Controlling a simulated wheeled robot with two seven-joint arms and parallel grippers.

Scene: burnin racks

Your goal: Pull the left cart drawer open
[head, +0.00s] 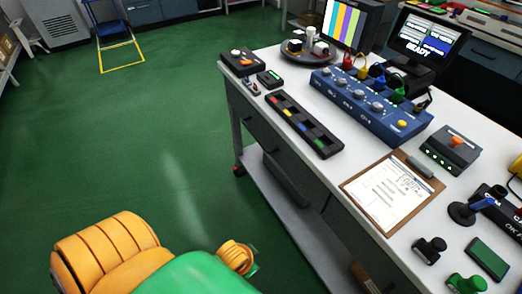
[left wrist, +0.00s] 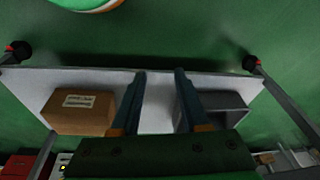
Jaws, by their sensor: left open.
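The cart (head: 330,120) has a white top, and dark grey drawer fronts sit under its edge in the head view. The left drawer (head: 265,132) shows a dark front with a handle on it and looks closed. My left arm comes in low in the head view, left of the cart, and its fingertips do not show there. In the left wrist view my left gripper (left wrist: 160,74) is open, with nothing between its two dark fingers. I cannot make out the drawer in that view. My right gripper is not in view.
The cart's lower shelf (left wrist: 158,118) holds a cardboard box (left wrist: 80,110) and a grey bin (left wrist: 225,103). A clipboard (head: 385,196), a blue control box (head: 368,104) and a black tray (head: 303,125) lie on the cart top. Green floor left of the cart is clear.

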